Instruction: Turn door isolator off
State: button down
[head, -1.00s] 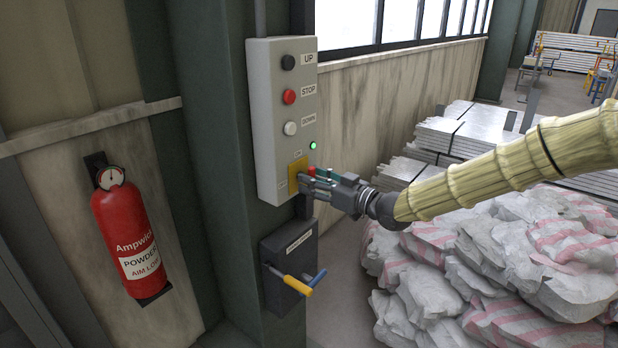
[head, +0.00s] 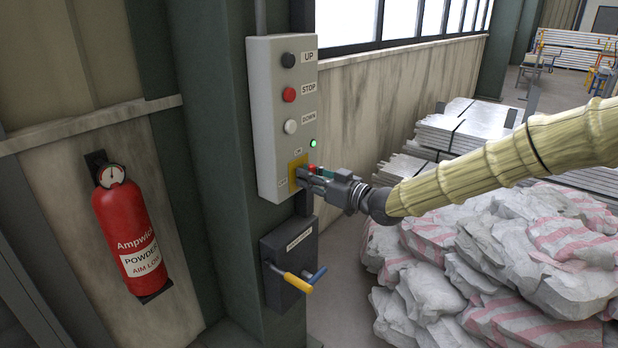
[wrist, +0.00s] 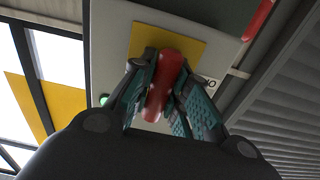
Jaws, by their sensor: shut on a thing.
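The door isolator is a red rotary handle on a yellow plate (head: 296,172) near the bottom of a light grey control box (head: 262,120). In the wrist view the red handle (wrist: 164,82) stands slightly tilted in front of the yellow plate (wrist: 192,48). My gripper (head: 306,173) reaches the handle from the right. Its fingers are shut on the red handle, one on each side, as the wrist view shows (wrist: 160,90). The fingers hide part of the handle and the plate's lettering. A small green light (head: 312,143) glows above the plate.
The box also bears black UP (head: 288,61), red STOP (head: 289,94) and white DOWN (head: 290,126) buttons. Below it is a dark box with a yellow-ended lever (head: 298,283). A fire extinguisher (head: 130,235) hangs at left. White sacks (head: 500,260) are piled at right.

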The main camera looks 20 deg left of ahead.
jog(key=shift+r+m+p, duration=0.1)
jog(key=shift+m+p, duration=0.4)
jog(key=shift+m, duration=0.1)
jog(key=shift+m+p, duration=0.8)
jog(key=shift+m, duration=0.2)
jog(key=m+p, duration=0.3)
jog(key=m, duration=0.2)
jog(key=shift+m, duration=0.3)
jog(key=m+p, duration=0.1)
jog(key=m, duration=0.3)
jog(key=shift+p, duration=0.3)
jog(key=m+p, duration=0.1)
jog(key=m, duration=0.3)
jog(key=shift+m, duration=0.6)
jog(key=c, duration=1.3)
grip_release()
